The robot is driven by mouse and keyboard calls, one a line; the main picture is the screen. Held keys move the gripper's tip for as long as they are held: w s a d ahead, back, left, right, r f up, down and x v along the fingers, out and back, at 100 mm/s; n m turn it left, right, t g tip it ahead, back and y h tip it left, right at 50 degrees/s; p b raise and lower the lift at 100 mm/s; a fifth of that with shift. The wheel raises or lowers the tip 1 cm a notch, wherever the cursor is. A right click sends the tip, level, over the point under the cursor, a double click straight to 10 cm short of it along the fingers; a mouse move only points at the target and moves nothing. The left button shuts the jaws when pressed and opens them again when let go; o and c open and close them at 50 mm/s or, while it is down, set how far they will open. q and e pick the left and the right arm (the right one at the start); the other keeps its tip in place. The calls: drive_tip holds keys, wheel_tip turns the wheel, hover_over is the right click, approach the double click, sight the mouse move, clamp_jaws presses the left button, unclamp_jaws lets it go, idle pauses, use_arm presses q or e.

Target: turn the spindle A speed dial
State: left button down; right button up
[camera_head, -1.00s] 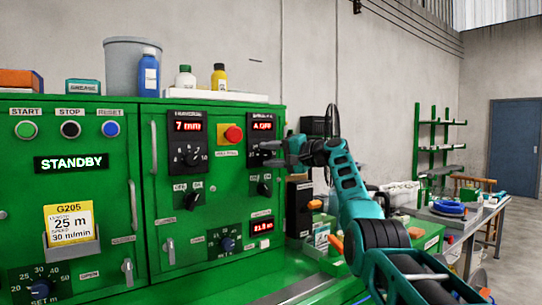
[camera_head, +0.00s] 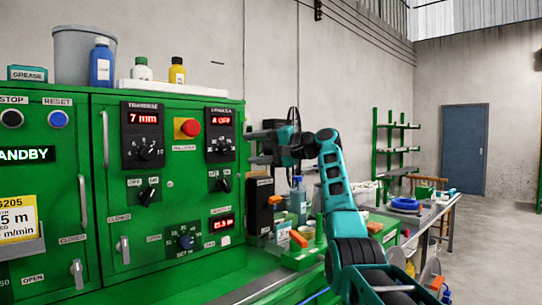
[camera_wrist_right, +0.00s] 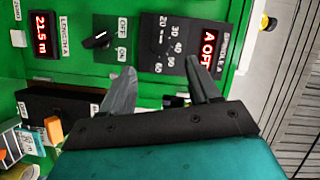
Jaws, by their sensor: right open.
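The spindle A panel (camera_head: 221,136) is black, with a red display reading A OFF and the speed dial (camera_head: 221,148) below it. In the right wrist view the panel (camera_wrist_right: 187,45) appears sideways, with a dial scale marked 20 to 60. My right gripper (camera_head: 254,147) is open and empty, just right of the panel in the head view, its fingers pointing left toward the cabinet. In the right wrist view its two fingertips (camera_wrist_right: 158,66) are spread below the scale. I see no clear contact with the dial. My left gripper is not in view.
Left of the panel are a red button (camera_head: 187,128) and the traverse panel (camera_head: 143,136). An OFF/ON switch (camera_head: 223,184) is below the spindle panel. A black box (camera_head: 261,205) stands right of the cabinet. Bottles and a bucket (camera_head: 84,56) stand on top.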

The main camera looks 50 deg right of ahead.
drive_tip(key=shift+b+v, duration=0.35)
drive_tip(key=shift+v, duration=2.05)
